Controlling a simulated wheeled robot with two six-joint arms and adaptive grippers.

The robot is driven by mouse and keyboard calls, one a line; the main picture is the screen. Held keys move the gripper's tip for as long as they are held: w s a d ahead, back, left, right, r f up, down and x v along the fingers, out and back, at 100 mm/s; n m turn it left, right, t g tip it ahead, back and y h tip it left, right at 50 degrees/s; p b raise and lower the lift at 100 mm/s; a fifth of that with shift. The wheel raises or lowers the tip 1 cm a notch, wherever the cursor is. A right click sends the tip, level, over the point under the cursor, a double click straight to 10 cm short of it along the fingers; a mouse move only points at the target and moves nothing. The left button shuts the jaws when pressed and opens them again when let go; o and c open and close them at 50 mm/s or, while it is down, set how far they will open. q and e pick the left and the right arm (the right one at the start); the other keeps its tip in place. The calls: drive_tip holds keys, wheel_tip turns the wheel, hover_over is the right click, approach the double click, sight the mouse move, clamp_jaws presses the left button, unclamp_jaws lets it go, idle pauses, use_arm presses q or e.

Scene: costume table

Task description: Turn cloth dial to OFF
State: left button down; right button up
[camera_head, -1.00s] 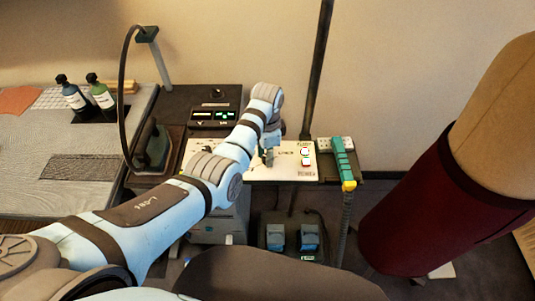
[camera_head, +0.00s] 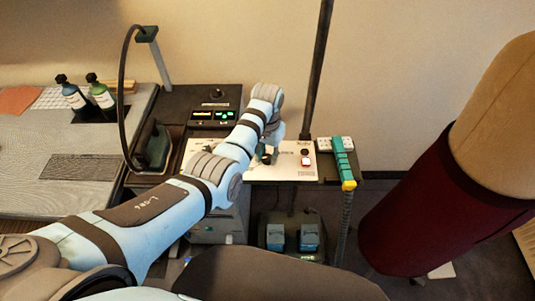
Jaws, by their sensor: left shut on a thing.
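The cream control panel (camera_head: 290,172) lies on the dark stand in the middle of the head view. My left arm crosses the view from the lower left. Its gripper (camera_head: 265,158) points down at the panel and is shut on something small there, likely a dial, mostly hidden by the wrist. The dial's setting and printed labels are too small or covered to read. To the right on the panel are a dark round knob (camera_head: 305,151) and a white-and-red switch (camera_head: 307,161). My right gripper is not in view.
An iron (camera_head: 153,146) stands left of the panel beside a grey board (camera_head: 60,190) with two bottles. Behind is a display unit (camera_head: 214,114). A teal handle (camera_head: 344,160) and tall dark pole (camera_head: 319,70) stand to the right, then a maroon-covered form (camera_head: 440,210).

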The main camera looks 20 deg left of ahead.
sight(268, 156)
use_arm(q)
drive_tip(key=shift+w+r+n, duration=0.1)
drive_tip(key=shift+w+n, duration=0.05)
drive_tip(key=shift+n, duration=0.45)
drive_tip(key=c, duration=1.3)
unclamp_jaws()
wheel_tip(268, 156, up, 7)
drive_tip(key=shift+r, duration=0.2)
